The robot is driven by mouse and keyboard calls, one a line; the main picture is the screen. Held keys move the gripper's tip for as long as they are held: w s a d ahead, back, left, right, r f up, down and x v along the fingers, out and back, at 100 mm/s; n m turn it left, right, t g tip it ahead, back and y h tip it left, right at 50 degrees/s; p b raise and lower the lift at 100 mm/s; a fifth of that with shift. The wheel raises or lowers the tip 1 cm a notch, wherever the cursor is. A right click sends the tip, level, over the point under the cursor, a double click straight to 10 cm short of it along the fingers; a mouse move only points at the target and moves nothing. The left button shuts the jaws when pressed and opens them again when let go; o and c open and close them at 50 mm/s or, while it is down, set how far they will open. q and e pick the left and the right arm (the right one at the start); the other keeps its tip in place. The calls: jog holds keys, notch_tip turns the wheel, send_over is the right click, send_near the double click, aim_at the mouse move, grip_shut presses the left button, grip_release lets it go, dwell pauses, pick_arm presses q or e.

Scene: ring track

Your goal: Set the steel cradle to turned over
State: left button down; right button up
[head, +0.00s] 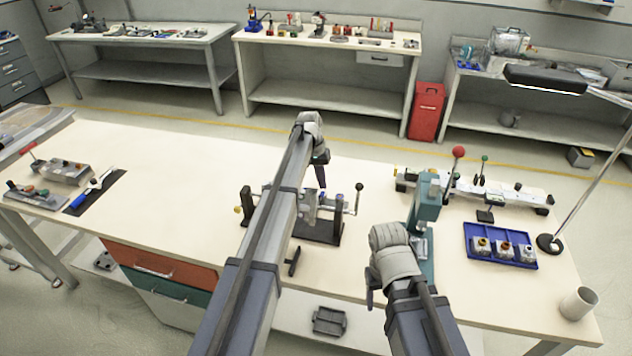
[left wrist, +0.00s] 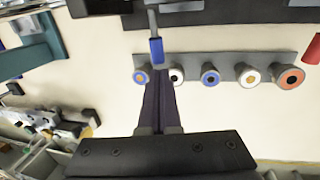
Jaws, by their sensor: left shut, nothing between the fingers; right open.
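The steel cradle (head: 311,209) hangs between two black uprights on a dark base (head: 318,232) in the middle of the bench. A crank with a dark knob (head: 359,187) stands up at its right side. My left arm crosses in front and hides much of the cradle, so I cannot tell which way up it is. My left gripper (head: 321,178) is shut and empty, above and beyond the cradle. Its dark fingers (left wrist: 160,105) show in the left wrist view, close to a blue-tipped rod (left wrist: 156,50). My right gripper (head: 371,290) is open and empty near the bench's front edge.
A teal press (head: 428,200) with a red knob stands right of the cradle. A grey strip with several coloured round ends (left wrist: 210,76) shows in the left wrist view. The bench's left middle is clear.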

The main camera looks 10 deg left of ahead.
notch_tip(320, 180, down, 4)
jog(key=b, duration=0.3)
jog(key=shift+d+r, duration=0.1)
jog(key=shift+r, duration=0.1)
dwell(1.5)
